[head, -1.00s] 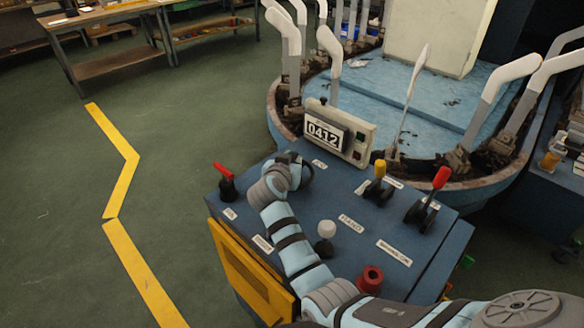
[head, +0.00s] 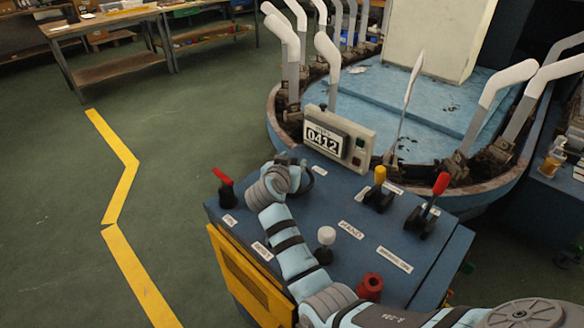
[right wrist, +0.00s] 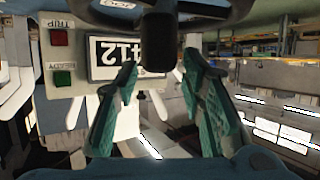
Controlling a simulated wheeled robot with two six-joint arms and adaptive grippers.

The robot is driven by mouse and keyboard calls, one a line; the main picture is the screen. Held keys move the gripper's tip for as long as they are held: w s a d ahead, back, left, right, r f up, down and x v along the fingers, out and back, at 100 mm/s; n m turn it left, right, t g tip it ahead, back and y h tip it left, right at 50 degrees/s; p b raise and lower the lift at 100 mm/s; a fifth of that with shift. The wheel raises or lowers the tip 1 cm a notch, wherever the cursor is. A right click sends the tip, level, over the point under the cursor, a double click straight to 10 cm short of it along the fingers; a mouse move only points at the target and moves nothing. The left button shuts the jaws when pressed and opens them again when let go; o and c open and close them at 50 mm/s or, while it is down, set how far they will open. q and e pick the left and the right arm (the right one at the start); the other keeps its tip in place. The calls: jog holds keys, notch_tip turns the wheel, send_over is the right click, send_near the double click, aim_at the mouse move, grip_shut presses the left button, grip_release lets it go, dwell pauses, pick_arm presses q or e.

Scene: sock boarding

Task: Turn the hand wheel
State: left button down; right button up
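The hand wheel shows in the right wrist view as a dark rim (right wrist: 205,12) across the top. Its black handle (right wrist: 156,45) juts down from the rim. In the head view my right wrist hides most of the wheel; a dark curved piece of it (head: 307,181) shows on the blue console (head: 290,228). My right gripper (right wrist: 160,65) has its two teal fingers apart, one on each side of the handle. I see narrow gaps between handle and fingers, and I cannot tell whether either finger touches. My left gripper is not in view.
A counter panel (head: 360,155) reading 0412 stands behind the wheel. Red (head: 225,187), yellow (head: 376,188) and red-tipped (head: 431,200) levers, a white knob (head: 326,237) and a red knob (head: 370,287) surround my arm. The sock-boarding carousel (head: 440,115) is behind. Floor at left is clear.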

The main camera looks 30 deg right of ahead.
notch_tip(320, 180, up, 9)
jog(key=shift+f, duration=0.2)
dwell(0.3)
